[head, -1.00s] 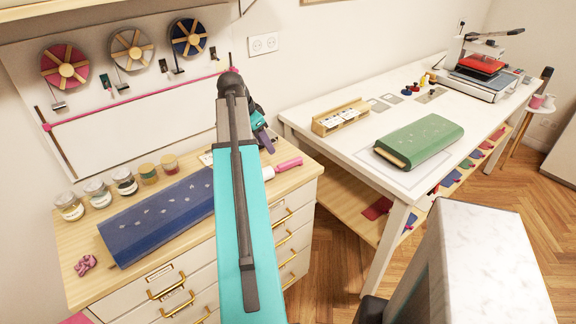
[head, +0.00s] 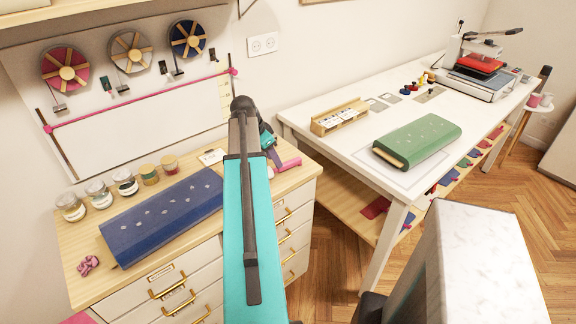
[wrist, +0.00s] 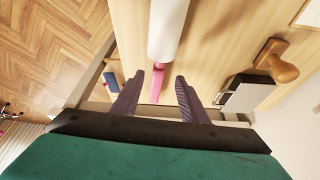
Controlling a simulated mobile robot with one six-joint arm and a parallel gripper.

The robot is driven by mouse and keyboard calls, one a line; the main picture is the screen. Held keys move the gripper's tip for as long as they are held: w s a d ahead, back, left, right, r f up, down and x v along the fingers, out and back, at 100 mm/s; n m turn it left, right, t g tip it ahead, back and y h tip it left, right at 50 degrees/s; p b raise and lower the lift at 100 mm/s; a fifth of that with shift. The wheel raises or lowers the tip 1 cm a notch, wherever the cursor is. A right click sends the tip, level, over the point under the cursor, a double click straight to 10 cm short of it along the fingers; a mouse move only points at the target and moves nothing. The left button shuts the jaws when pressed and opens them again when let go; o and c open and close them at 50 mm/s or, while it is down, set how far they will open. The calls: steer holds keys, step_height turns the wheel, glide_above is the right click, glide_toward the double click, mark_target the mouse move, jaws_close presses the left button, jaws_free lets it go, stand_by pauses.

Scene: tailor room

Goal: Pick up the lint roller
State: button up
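The lint roller lies on the wooden top of the drawer cabinet. Its pink handle (head: 289,164) shows in the head view just right of my gripper (head: 269,146), which hides the white part. In the wrist view, the white roll (wrist: 168,30) is at the top centre, and the pink handle (wrist: 158,86) points down between the fingers. My gripper (wrist: 159,77) is open, with a finger on each side of the handle and a gap on both sides. I cannot tell how far the fingertips are above the handle.
A blue padded board (head: 165,217), several jars (head: 124,183) and a pink scrunchie (head: 88,265) share the cabinet top. In the wrist view, a wooden knobbed object (wrist: 280,68) and a black-and-white block (wrist: 247,93) stand right of my gripper. A white table (head: 345,155) is farther right.

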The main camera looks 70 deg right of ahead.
mark_target(286, 166)
stand_by(0.3)
steer(key=shift+s+p+x, duration=0.25)
steer(key=shift+p+x, duration=0.7)
steer(key=shift+x, duration=1.6)
steer(key=shift+c, duration=0.2)
jaws_close()
